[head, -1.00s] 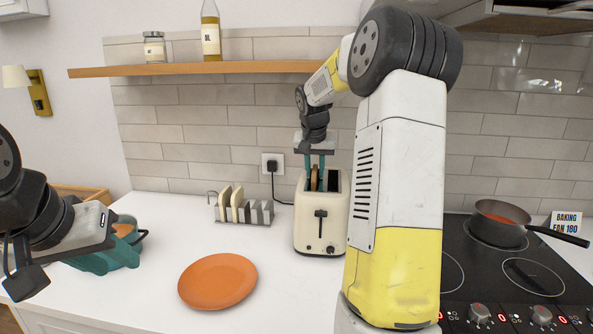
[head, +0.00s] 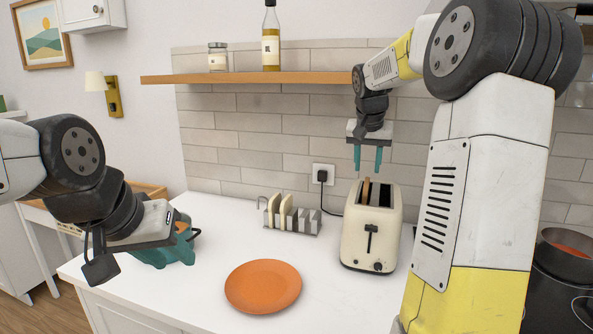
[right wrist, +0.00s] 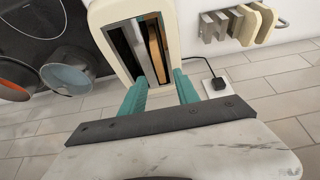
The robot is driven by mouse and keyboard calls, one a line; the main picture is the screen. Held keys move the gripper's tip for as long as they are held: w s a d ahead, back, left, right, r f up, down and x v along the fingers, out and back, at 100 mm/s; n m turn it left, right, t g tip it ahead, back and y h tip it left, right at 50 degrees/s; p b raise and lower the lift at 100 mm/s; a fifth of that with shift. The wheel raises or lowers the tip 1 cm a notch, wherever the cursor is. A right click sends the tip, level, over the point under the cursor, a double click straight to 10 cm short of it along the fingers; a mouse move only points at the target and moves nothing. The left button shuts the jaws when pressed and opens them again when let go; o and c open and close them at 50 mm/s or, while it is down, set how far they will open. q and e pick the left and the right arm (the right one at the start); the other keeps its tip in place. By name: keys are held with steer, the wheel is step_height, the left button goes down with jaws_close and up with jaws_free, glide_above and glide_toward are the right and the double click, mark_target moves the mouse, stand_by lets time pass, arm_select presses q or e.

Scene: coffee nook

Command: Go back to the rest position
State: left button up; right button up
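My right gripper (head: 368,158) is above the cream toaster (head: 384,243), fingers apart and empty. A brown slice of bread (head: 366,190) stands in the toaster's left slot, its top edge showing. The right wrist view shows the slice (right wrist: 155,47) in one slot, the other slot dark, and both teal fingers (right wrist: 160,92) apart and clear of it. My left gripper (head: 165,250) is low over the counter's left end. Its teal fingers blend with a teal shape with a brown patch and a dark loop, so I cannot tell its opening.
A toast rack (head: 308,222) with pale slices stands left of the toaster. An orange plate (head: 263,287) lies on the white counter (head: 215,215). A shelf (head: 250,79) with a jar and a bottle hangs above. A pan (head: 566,252) is at right on the hob.

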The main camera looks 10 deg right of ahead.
steer(key=s+a+r+n+t+y, duration=0.1)
steer(key=s+a, duration=0.4)
steer(key=s, duration=0.2)
steer(key=s+a+r+n+y, duration=0.15)
steer(key=s+a, duration=0.25)
steer(key=s, duration=0.4)
steer(key=s+a+f+n+y, duration=0.1)
steer(key=s+a+f, duration=0.2)
steer(key=s, duration=0.4)
steer(key=s+a+f+n, duration=0.2)
steer(key=s+a+f, duration=0.1)
steer(key=s, duration=0.4)
steer(key=shift+s+a+f+t+y, duration=0.3)
steer(key=shift+a+f+t+y, duration=0.05)
steer(key=shift+a+t, duration=0.05)
steer(key=shift+d, duration=0.1)
